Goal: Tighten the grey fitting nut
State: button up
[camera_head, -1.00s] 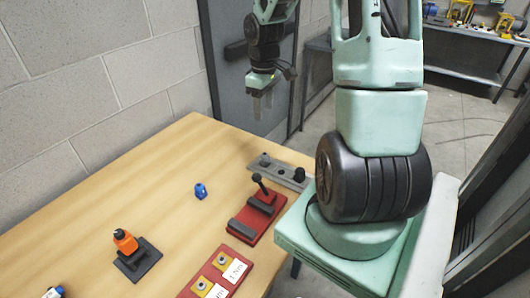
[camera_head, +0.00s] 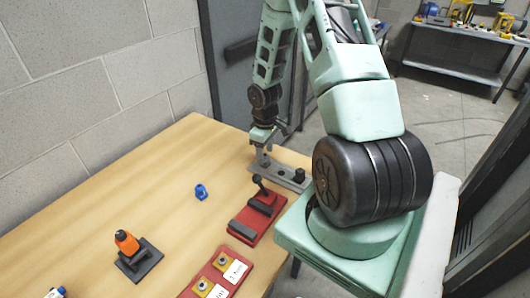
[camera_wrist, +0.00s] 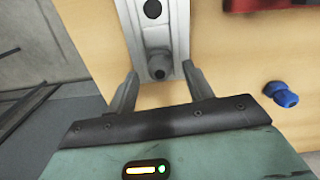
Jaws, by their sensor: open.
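The grey fitting nut (camera_wrist: 159,66) is at the near end of a grey metal plate (camera_wrist: 175,18) in the wrist view. A round black part (camera_wrist: 152,8) is further along the plate; it also shows in the head view (camera_head: 299,174). My gripper (camera_wrist: 160,70) is open, with one finger on each side of the nut; a gap shows on both sides. In the head view, my gripper (camera_head: 263,157) is low over the left end of the plate (camera_head: 284,179), and the nut is hard to make out there.
A red base (camera_head: 251,222) with a black lever stands close to the plate. A small blue piece (camera_head: 201,191), an orange object (camera_head: 126,242) on a dark stand, and a red board (camera_head: 213,276) with yellow squares are on the wooden table (camera_head: 90,215). A block wall borders the table's far left.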

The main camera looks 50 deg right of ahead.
jog(key=shift+f, duration=0.55)
jog(key=c, duration=1)
jog(key=shift+m, duration=1.6)
jog(key=o, duration=1)
jog(key=shift+r, duration=0.15)
